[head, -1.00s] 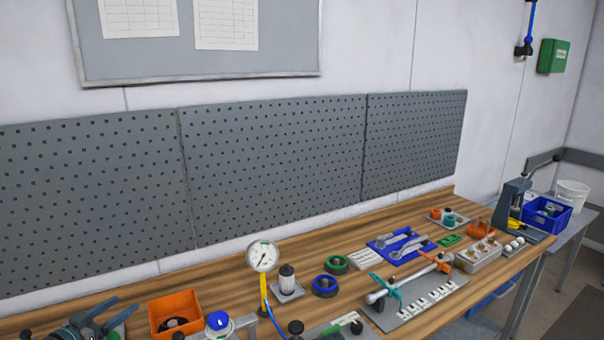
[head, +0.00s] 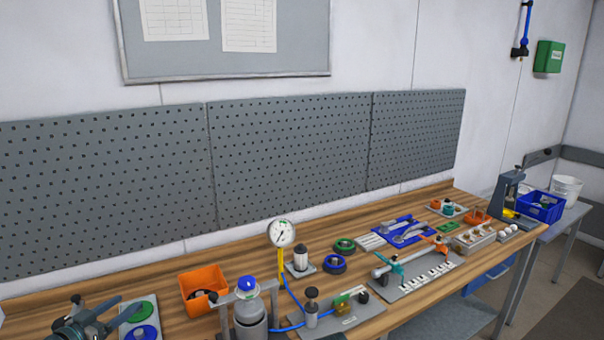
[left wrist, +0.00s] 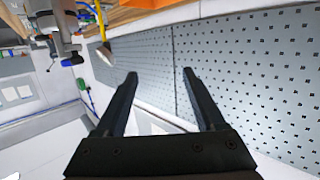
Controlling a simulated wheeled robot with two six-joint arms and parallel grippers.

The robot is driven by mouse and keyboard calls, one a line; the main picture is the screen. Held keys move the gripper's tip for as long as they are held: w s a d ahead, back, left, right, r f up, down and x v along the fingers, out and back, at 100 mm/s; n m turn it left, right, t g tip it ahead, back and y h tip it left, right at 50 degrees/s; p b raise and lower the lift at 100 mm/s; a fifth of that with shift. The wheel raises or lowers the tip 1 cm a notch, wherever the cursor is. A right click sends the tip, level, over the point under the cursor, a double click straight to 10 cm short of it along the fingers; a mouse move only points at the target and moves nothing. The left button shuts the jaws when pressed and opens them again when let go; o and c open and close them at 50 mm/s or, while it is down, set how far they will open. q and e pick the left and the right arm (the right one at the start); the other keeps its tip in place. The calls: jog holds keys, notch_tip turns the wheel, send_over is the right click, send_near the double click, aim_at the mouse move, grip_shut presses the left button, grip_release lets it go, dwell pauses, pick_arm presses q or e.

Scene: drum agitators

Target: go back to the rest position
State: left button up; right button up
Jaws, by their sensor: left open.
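My left gripper (head: 88,312) shows at the lower left corner of the head view, above the near left end of the bench. In the left wrist view its two black fingers (left wrist: 160,74) stand wide apart with nothing between them. Grey pegboard lies beyond them in that view. My right gripper is in neither view.
The wooden bench (head: 235,256) runs along the wall below the grey pegboards (head: 285,160).

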pick_arm(q)
jog(key=s+d+f+g, duration=0.1)
jog(key=d+f+g, duration=0.35)
jog(key=d, duration=0.35)
jog(key=s+d+f+g+h, duration=0.1)
jog(key=d+f+g, duration=0.2)
jog(key=d+f, duration=0.35)
jog(key=s+d+f+g, duration=0.1)
jog(key=d+f+g, duration=0.25)
jog(key=d, duration=0.65)
jog(key=s+d+f+g+y+b, duration=0.2)
jog(key=s+d+f+y+b, duration=0.1)
jog(key=d, duration=0.5)
jog(key=s+d+f+m+g+y+b, duration=0.1)
jog(key=s+d+f+g+y+b, duration=0.1)
jog(key=s+d+f+b, duration=0.4)
notch_tip(320, 180, down, 3)
jog(key=shift+s+d+f+g+y, duration=0.1)
jog(key=shift+s+d+g+y, duration=0.3)
jog(key=shift+s+d, duration=0.55)
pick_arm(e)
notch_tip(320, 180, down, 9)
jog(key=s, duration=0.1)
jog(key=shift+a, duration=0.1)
